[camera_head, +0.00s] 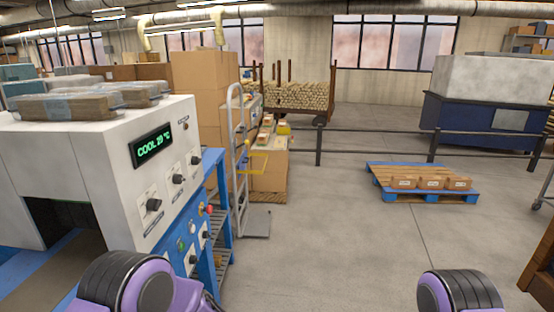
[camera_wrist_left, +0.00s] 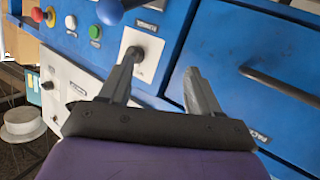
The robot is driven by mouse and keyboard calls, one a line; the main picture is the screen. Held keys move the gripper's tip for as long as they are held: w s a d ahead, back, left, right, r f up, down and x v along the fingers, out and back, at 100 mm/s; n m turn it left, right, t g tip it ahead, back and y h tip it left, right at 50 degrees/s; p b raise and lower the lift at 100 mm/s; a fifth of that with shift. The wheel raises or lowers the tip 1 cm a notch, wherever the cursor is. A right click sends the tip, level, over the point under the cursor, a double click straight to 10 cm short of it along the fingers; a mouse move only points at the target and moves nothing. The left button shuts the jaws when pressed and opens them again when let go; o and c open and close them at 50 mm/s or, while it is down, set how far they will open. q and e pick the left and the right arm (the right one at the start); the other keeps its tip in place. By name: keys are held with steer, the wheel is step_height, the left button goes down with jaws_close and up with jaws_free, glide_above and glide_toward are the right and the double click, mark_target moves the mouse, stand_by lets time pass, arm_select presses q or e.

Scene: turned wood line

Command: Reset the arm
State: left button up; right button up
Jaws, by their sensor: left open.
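My left gripper (camera_wrist_left: 163,62) is open in the left wrist view, with nothing between its two grey fingers. It faces a blue control panel (camera_wrist_left: 185,30). The left finger's tip overlaps a dark knob on a white plate (camera_wrist_left: 150,72); I cannot tell whether they touch. In the head view only parts of my purple and black arms show, at the lower left and lower right. Neither gripper shows there, and my right gripper is in no view.
A white machine (camera_head: 100,150) with a green "COOL" display (camera_head: 153,149) stands at the left on a blue frame. A hand truck (camera_head: 240,160) stands beside stacked cartons (camera_head: 200,80). A blue-edged pallet (camera_head: 425,195) holds small boxes (camera_head: 432,183). The floor between is clear.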

arm_select(q)
steer(key=s+a+f+m+g+h, duration=0.1)
steer(key=s+f+m+h, duration=0.1)
steer(key=s+f+h, duration=0.35)
steer(key=s+a+f+m+h, duration=0.2)
steer(key=s+f, duration=0.5)
steer(key=s, duration=0.3)
steer(key=s+a+f+g, duration=0.1)
steer(key=s+g, duration=0.1)
steer(key=s, duration=0.7)
steer(key=s+a+f+m+g+h, duration=0.1)
steer(key=s+g, duration=0.1)
steer(key=s, duration=0.7)
steer(key=shift+s+a+m+g, duration=0.25)
steer(key=shift+s+m+g, duration=0.05)
steer(key=shift+s+g, duration=0.1)
steer(key=shift+w+f, duration=0.1)
steer(key=shift+o, duration=0.3)
steer(key=o, duration=0.6)
